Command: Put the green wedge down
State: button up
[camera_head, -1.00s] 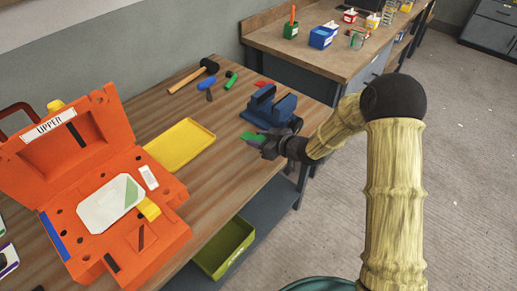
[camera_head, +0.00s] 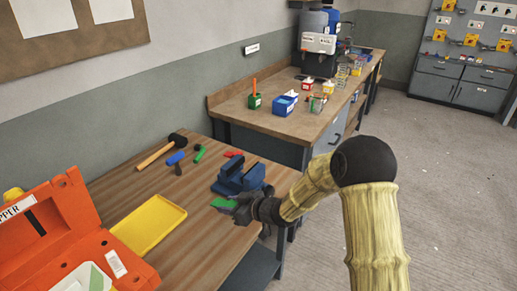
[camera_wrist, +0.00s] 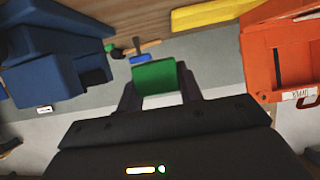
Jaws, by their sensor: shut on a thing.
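The green wedge (camera_head: 223,204) is at the tip of my gripper (camera_head: 236,208), in front of the blue vise on the wooden bench. In the wrist view the green wedge (camera_wrist: 158,77) sits between the two dark fingers of my gripper (camera_wrist: 160,92), which is shut on it. The head view does not clearly show whether the wedge touches the bench top.
The blue vise (camera_head: 239,178) stands close behind my gripper. A mallet (camera_head: 163,149) and small tools are at the back.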

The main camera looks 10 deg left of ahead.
jog(key=shift+d, duration=0.1)
jog(key=d+f+m+t, duration=0.1)
jog(key=d, duration=0.1)
jog(key=w+d+f+m+t+h+p, duration=0.1)
jog(key=d+f, duration=0.1)
jog(key=d, duration=0.1)
jog(key=d+f+m+t+h, duration=0.1)
jog(key=d, duration=0.1)
jog(key=shift+w+d+f+m+t, duration=0.35)
jog(key=shift+d+m+t, duration=0.05)
jog(key=s+d+f+m+t+h+p, duration=0.1)
jog(key=d+f+m+h, duration=0.1)
jog(key=d, duration=0.7)
jog(key=s+d+f+m+t+h+p, duration=0.1)
jog(key=d+f+m+t+h, duration=0.1)
jog(key=d, duration=0.7)
jog(key=s+d+f+m+t+h+p, duration=0.1)
jog(key=d+f+m+h, duration=0.2)
jog(key=d, duration=0.6)
jog(key=m+h, duration=0.2)
jog(key=h, duration=0.1)
jog(key=shift+s+f+m+t+h, duration=0.15)
jog(key=shift+s+m+t+h, duration=0.15)
jog(key=shift+m+t, duration=0.1)
jog(key=shift+a, duration=0.1)
